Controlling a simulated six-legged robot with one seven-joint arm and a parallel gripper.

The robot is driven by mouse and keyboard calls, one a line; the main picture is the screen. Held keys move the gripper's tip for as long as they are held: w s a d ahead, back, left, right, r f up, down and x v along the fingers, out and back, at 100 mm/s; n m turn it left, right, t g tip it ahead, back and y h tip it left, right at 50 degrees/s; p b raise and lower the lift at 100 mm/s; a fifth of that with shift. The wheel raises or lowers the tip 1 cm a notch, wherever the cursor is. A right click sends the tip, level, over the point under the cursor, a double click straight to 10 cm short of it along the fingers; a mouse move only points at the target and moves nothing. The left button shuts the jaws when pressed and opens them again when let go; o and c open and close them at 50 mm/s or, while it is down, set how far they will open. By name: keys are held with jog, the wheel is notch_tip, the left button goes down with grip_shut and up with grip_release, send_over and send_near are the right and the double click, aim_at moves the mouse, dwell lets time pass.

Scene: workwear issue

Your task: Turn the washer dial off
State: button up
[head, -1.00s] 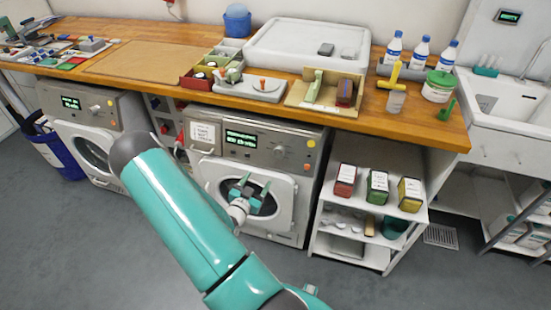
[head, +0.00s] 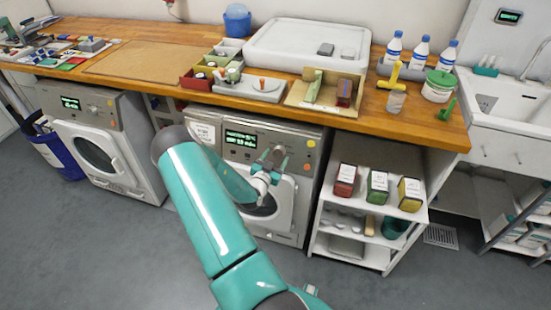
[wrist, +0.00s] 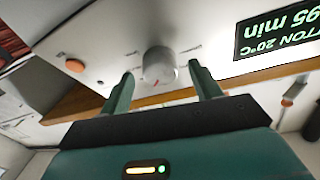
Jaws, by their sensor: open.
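The washer dial (wrist: 158,64) is a grey round knob with a small red mark, on the white-grey front panel of the middle washer (head: 290,205). In the wrist view my gripper (wrist: 161,70) is open, with one teal finger on either side of the dial and a visible gap to each. I cannot tell how deep the fingertips reach. The display (wrist: 278,32), upside down in the wrist view, reads 20°C and 95 min. In the head view my gripper (head: 270,160) is in front of the panel and hides much of the dial.
An orange button (wrist: 75,65) sits on the panel beside the dial. The wooden counter (head: 375,115) overhangs the washer. A second washer (head: 97,145) stands to the left, and a white shelf (head: 345,255) with boxes to the right. The floor in front is clear.

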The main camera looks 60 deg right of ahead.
jog(key=shift+d, duration=0.25)
jog(key=shift+c, duration=0.2)
jog(key=c, duration=0.9)
jog(key=shift+c, duration=0.2)
jog(key=shift+n, duration=0.3)
jog(key=n+t, duration=0.2)
jog(key=n, duration=0.2)
jog(key=shift+s, duration=0.15)
jog(key=n, duration=0.2)
jog(key=n+t, duration=0.1)
jog(key=n, duration=0.1)
jog(key=n+t, duration=0.1)
jog(key=n, duration=0.1)
jog(key=shift+s+y, duration=0.25)
jog(key=shift+y, duration=0.05)
jog(key=shift+n, duration=0.4)
